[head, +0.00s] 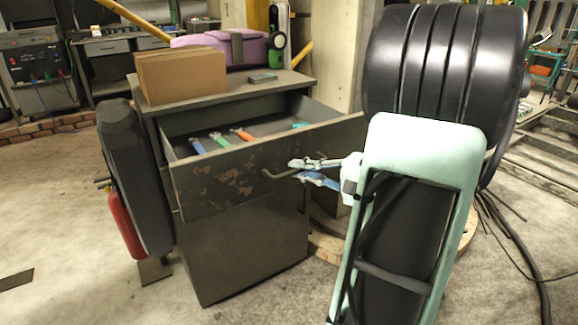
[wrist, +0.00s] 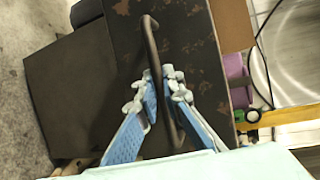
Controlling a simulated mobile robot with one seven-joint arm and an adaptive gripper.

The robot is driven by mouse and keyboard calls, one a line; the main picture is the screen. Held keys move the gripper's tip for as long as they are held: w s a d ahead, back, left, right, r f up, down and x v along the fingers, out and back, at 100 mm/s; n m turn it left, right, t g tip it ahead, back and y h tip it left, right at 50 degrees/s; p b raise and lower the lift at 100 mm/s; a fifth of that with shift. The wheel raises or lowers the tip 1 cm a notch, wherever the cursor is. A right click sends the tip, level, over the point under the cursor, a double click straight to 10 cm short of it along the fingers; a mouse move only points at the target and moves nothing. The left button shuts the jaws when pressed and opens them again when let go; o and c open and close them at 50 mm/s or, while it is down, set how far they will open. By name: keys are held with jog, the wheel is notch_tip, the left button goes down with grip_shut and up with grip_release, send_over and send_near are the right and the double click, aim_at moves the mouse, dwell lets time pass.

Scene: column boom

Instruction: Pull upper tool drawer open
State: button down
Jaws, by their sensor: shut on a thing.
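The upper tool drawer (head: 215,185) stands well out of the dark cabinet (head: 245,250), its worn front panel facing me. My gripper (head: 293,170) is at the right part of the drawer front, shut on the bar handle (head: 270,175). In the wrist view the handle (wrist: 152,35) runs between the blue-padded fingers (wrist: 163,82). The exact contact is partly hidden by the fingertips.
A cardboard box (head: 182,76), a purple case (head: 225,45) and a small dark device (head: 263,77) sit on the cabinet top. A red extinguisher (head: 125,225) stands left of the cabinet. A large black reel (head: 445,60) is behind my arm. Floor at the left is open.

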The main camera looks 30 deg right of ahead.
jog(key=shift+s+b, duration=0.4)
jog(key=shift+s, duration=1.75)
jog(key=c, duration=2.1)
grip_release()
jog(key=v, duration=1.2)
jog(key=shift+r, duration=0.1)
